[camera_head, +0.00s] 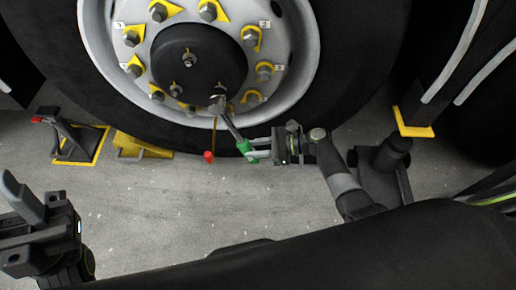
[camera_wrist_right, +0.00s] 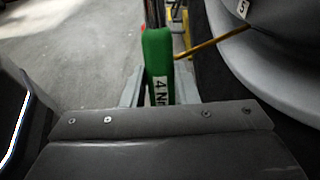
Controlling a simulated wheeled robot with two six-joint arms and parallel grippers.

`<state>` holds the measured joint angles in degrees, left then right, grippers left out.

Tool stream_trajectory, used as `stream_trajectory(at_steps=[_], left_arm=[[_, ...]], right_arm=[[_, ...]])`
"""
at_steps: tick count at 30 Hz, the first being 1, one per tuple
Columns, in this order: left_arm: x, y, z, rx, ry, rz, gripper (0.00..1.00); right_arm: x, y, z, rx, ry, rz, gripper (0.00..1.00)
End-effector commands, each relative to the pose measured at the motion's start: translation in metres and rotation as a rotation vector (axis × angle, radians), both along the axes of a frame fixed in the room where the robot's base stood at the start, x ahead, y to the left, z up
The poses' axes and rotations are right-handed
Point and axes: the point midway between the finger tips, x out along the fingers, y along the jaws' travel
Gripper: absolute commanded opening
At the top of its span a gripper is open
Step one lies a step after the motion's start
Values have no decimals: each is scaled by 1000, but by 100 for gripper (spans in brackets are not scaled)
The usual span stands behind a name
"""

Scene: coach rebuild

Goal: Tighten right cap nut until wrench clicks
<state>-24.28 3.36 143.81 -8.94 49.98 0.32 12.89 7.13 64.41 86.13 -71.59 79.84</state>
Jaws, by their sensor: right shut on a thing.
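The wheel hub (camera_head: 200,50) carries a dark round cap with a few small nuts on its face. The right cap nut (camera_head: 218,99) is low on the cap, with the wrench head over or against it. The wrench (camera_head: 232,125) slopes down to the right from there. My right gripper (camera_head: 256,153) is shut on its green handle, which also shows in the right wrist view (camera_wrist_right: 158,55), with part of a "4 N" label. My left gripper (camera_head: 35,215) is at the lower left, away from the wheel; whether its jaws are open is unclear.
A ring of large wheel nuts with yellow pointers (camera_head: 158,12) surrounds the cap. A red-tipped yellow rod (camera_head: 209,156) hangs below the wrench head. A yellow chock (camera_head: 142,146) and a jack-like stand (camera_head: 75,135) are on the floor at left. Grey floor (camera_head: 150,205) in front is clear.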

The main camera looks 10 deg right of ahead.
Motion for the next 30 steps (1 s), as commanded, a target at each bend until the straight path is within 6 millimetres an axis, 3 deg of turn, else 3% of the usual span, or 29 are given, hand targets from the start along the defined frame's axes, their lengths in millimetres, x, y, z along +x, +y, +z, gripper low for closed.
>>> stream_trajectory(at_steps=[14, 30], left_arm=[[0, 0, 1, 0, 0, 0, 36], [0, 0, 25, 0, 0, 0, 36]], right_arm=[[-2, 4, 0, 8, 1, 4, 0], [-31, 11, 2, 8, -1, 3, 0]])
